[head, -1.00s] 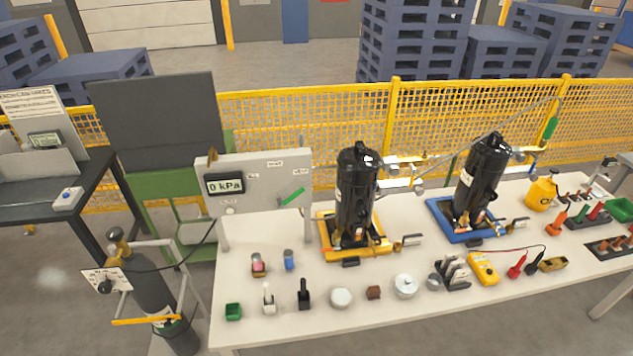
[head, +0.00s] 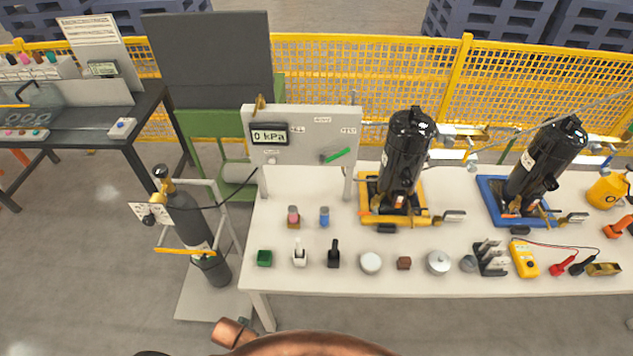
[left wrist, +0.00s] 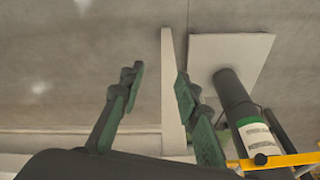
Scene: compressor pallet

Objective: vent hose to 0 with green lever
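The green lever (head: 338,156) sits on the right part of the white upright panel (head: 303,183), tilted up to the right. The panel's display (head: 269,134) reads 0 kPa. A dark hose (head: 232,199) runs from the gas cylinder (head: 190,222) at the left towards the panel. In the left wrist view my left gripper (left wrist: 160,82) is open and empty, its green-padded fingers apart above the floor. The cylinder (left wrist: 232,95) shows to its right there. Neither gripper shows in the head view. A copper-coloured rounded part lies at its bottom edge.
Two black compressors (head: 408,155) stand on yellow and blue bases on the white table (head: 350,283). Small parts line the table's front. A yellow fence (head: 340,80) runs behind. A dark bench (head: 145,105) stands at the left, with open floor before it.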

